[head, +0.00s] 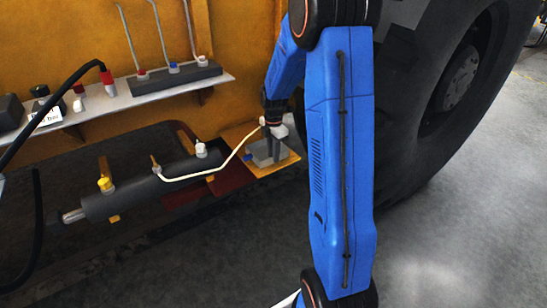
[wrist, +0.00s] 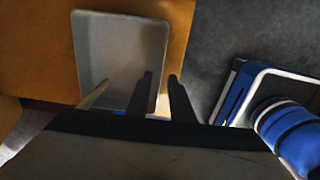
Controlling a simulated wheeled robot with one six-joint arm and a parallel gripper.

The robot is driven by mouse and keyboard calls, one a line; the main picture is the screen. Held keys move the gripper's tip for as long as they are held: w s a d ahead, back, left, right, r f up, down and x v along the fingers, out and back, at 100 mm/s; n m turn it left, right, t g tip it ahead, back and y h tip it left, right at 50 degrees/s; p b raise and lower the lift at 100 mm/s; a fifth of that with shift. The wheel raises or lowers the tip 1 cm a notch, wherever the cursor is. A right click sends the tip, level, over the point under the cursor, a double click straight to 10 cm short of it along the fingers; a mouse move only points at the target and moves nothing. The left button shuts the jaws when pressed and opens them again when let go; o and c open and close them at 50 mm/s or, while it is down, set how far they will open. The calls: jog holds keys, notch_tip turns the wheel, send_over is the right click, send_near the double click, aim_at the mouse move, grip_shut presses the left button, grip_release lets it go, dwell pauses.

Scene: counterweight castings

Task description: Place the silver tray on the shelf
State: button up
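The silver tray (head: 262,158) lies on an orange ledge (head: 288,158) beside the big wheel in the head view. In the wrist view the tray (wrist: 112,50) is a grey, shallow, round-cornered rectangle on the orange surface. My gripper (wrist: 164,82) points at the tray's right side. Its two dark fingers stand apart, one over the tray and one just past its right edge. I cannot tell whether they touch the tray. In the head view my gripper (head: 272,140) is small and partly covers the tray. The shelf (head: 110,108) is a pale ledge along the orange wall at upper left.
The shelf holds a dark block with hose fittings (head: 175,78) and small caps. A dark cylinder (head: 150,187) with a white hose (head: 225,163) sits left of the ledge. The wheel (head: 440,90) is close on the right. Blue-and-black equipment (wrist: 250,95) shows at right in the wrist view.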

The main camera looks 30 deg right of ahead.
notch_tip(320, 180, up, 10)
jog(key=s+a+r+m+t, duration=0.1)
jog(key=s+a+r+m, duration=0.4)
jog(key=s+a+r, duration=0.25)
jog(key=s+a+r+m+t, duration=0.1)
jog(key=s+a+m, duration=0.2)
jog(key=s, duration=0.5)
jog(key=s+a+r+m+t, duration=0.1)
jog(key=s+a+m, duration=0.2)
jog(key=s+m, duration=0.3)
jog(key=s+a+r+m+t, duration=0.1)
jog(key=s+a+m, duration=0.3)
jog(key=s, duration=0.8)
jog(key=shift+t, duration=0.4)
jog(key=shift+o, duration=0.5)
